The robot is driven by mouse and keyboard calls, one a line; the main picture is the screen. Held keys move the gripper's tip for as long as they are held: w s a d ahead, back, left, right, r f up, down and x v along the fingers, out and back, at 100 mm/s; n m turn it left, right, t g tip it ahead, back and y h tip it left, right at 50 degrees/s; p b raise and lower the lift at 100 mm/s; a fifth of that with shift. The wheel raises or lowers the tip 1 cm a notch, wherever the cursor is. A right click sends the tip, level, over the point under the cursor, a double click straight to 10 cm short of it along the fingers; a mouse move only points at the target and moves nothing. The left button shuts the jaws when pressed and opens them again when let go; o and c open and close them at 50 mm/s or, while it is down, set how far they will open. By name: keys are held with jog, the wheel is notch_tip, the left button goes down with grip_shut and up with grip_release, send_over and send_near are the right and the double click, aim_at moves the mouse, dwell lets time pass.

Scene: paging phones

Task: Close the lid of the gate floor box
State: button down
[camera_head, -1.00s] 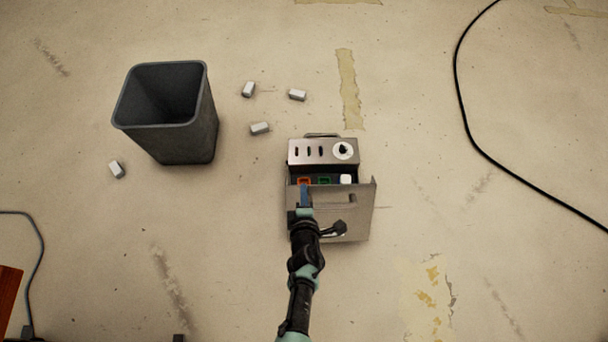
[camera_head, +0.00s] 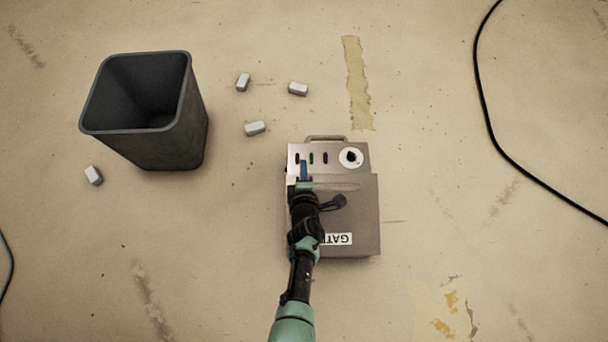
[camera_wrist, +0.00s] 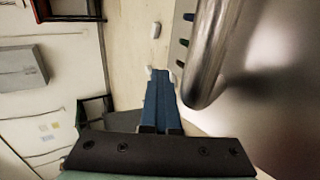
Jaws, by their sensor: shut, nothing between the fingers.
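The gate floor box (camera_head: 328,155) is a grey metal box on the floor, right of centre in the head view. Its back panel has dark slots and a round white dial. The lid (camera_head: 358,205) covers the front part, and a label reading upside down, partly hidden by my arm, shows near its front. I cannot tell whether the lid lies fully flush. My gripper (camera_head: 303,170) is shut and empty at the lid's back left. In the wrist view its blue fingers (camera_wrist: 160,98) are beside a rounded metal edge (camera_wrist: 212,62); contact is unclear.
A dark grey bin (camera_head: 150,115) stands to the left. Several small white blocks lie on the floor, one (camera_head: 254,128) between bin and box. A black cable (camera_head: 490,115) curves along the right. The floor right of the box is clear.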

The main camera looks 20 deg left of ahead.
jog(key=f+b, duration=0.1)
jog(key=f, duration=0.3)
jog(key=shift+d+b, duration=0.2)
jog(key=shift+b, duration=0.2)
jog(key=shift+w+f, duration=0.1)
jog(key=shift+w, duration=0.25)
jog(key=shift+w+r, duration=0.2)
jog(key=shift+r, duration=0.05)
jog(key=shift+r, duration=0.1)
notch_tip(320, 180, up, 13)
jog(key=s+p, duration=0.2)
jog(key=p, duration=1.1)
jog(key=shift+r, duration=0.2)
